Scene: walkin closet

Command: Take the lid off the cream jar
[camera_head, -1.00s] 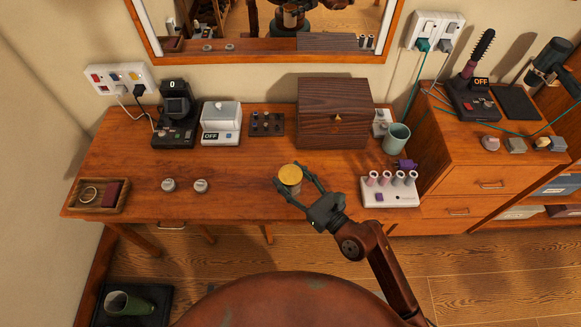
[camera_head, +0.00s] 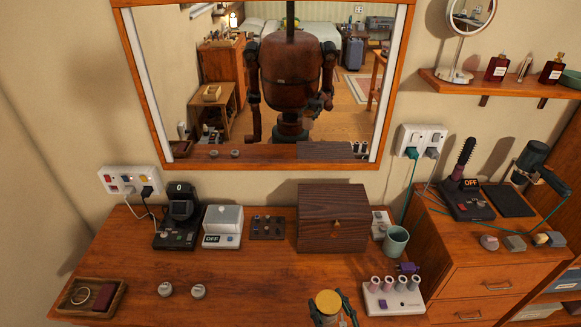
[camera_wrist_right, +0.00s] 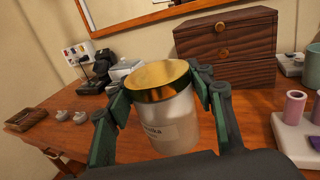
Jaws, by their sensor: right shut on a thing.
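The cream jar (camera_wrist_right: 165,122) is a pale, frosted jar with a printed label and a gold lid (camera_wrist_right: 158,80) on top. In the head view the lid (camera_head: 327,299) shows at the bottom edge, and most of the jar is cut off. My right gripper (camera_wrist_right: 155,102) has its dark green fingers on both sides of the jar, below the lid, and is shut on it. The jar stands nearly upright in the fingers, near the table's front edge. Whether its base touches the table cannot be told. My left gripper is not in view.
A brown wooden box (camera_head: 333,218) stands behind the jar. A white stand with pink rollers (camera_head: 393,297) and a green cup (camera_head: 396,241) are to the right. Two small round knobs (camera_head: 182,290) and a wooden tray (camera_head: 88,297) are left. The table's middle is clear.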

